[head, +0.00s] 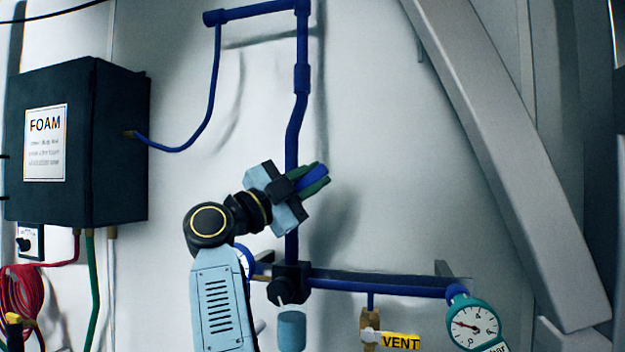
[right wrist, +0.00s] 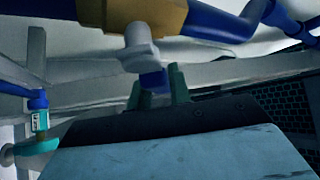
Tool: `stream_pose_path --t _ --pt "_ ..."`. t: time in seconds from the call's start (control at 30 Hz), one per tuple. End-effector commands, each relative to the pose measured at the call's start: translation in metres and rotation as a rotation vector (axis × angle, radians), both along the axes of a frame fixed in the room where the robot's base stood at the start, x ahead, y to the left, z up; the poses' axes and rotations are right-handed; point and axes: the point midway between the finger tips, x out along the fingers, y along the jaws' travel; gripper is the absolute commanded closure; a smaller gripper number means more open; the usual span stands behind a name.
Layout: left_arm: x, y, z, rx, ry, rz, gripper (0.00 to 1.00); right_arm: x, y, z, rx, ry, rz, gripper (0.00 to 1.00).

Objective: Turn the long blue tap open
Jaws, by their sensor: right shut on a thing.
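My right gripper (head: 318,177) has its green fingers shut on the blue lever of the long blue tap (head: 312,179), in front of the vertical blue pipe. The lever points up and to the right in the head view. In the right wrist view, the blue lever end (right wrist: 153,79) sits between the green fingertips (right wrist: 160,87), below a pale grey stem (right wrist: 137,45) and a brass valve body (right wrist: 147,12). My gripper and wrist hide the tap's body in the head view. My left gripper is not in view.
A blue pipe (head: 380,286) runs right to a round gauge (head: 474,324). A brass valve (head: 370,325) with a yellow VENT tag (head: 401,342) hangs below it. A black FOAM box (head: 118,150) is on the left wall. A grey diagonal beam (head: 510,165) stands right.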

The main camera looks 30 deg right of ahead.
Motion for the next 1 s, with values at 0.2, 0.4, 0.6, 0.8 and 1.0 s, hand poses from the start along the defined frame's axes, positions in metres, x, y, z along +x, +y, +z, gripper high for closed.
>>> stream_pose_path --t 0.2,0.4,0.6,0.8,1.0 --pt "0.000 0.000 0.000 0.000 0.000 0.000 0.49 0.001 0.000 -0.001 0.000 0.003 0.002 1.00" --pt "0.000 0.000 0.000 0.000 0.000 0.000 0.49 0.001 0.000 -0.001 0.001 0.003 0.002 0.70" --pt "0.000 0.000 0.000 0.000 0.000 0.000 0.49 0.000 0.000 -0.001 0.001 0.002 0.001 0.58" --pt "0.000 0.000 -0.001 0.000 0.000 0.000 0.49 0.000 0.002 -0.001 0.000 0.001 0.002 0.58" --pt "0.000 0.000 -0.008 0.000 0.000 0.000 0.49 0.001 0.025 -0.013 0.000 0.002 0.005 0.58"
